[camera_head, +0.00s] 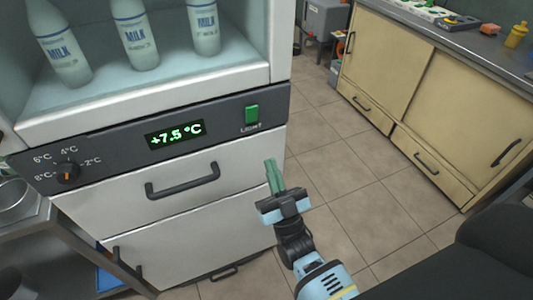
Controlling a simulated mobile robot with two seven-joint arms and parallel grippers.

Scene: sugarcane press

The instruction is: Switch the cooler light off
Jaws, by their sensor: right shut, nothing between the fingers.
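The cooler (125,125) stands at the left, with a dark control panel across its front under the lit shelf. The light switch (251,114) is a green rocker at the panel's right end, above the label LIGHT, and it looks lit. A green display (175,133) reads +7.5 °C. My right gripper (272,172) is shut and empty, its green fingers pointing up. In the picture it is below and a little right of the switch, apart from it. My left gripper is not in view.
Milk bottles (135,36) stand on the cooler shelf. A temperature knob (67,173) sits at the panel's left, and a drawer handle (183,181) sticks out below. Cream cabinets (420,80) line the right. Tiled floor (335,160) lies open between.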

